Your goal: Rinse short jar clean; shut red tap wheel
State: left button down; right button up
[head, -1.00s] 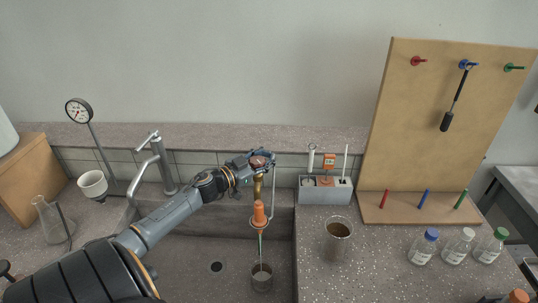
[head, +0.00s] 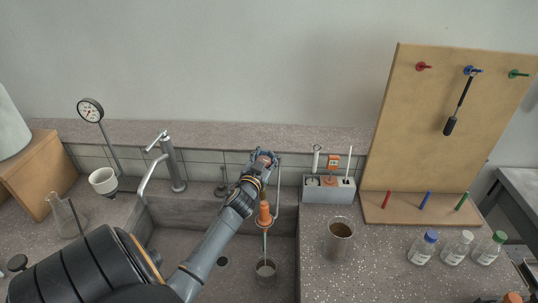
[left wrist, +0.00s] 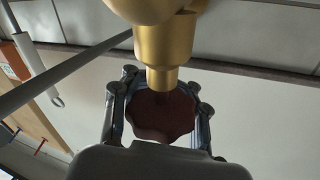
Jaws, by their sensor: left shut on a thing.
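My left gripper (head: 263,160) is shut on the red tap wheel, at the top of the tap by the sink's back wall. The left wrist view shows the dark red wheel (left wrist: 162,115) between the fingers, with the brass tap body (left wrist: 165,50) beside it. An orange nozzle (head: 264,212) hangs below the tap. A thin pale stream shows under it, reaching down to the short jar (head: 265,272), which stands upright on the sink floor. I cannot tell whether residue is left in the jar. My right gripper is not in view.
A jar with brown contents (head: 339,240) stands on the bench right of the sink (head: 200,240). A grey caddy (head: 328,191), pegboard (head: 425,130) and capped bottles (head: 454,250) are further right. A steel faucet (head: 170,165), white cup (head: 103,181) and flask (head: 64,217) are at left.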

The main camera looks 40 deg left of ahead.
pick_arm(q)
jog(key=shift+f, duration=0.3)
jog(key=c, duration=1)
grip_release()
jog(key=shift+s+r, duration=0.1)
jog(key=shift+d+r, duration=0.1)
jog(key=shift+r, duration=0.05)
jog(key=v, duration=1.2)
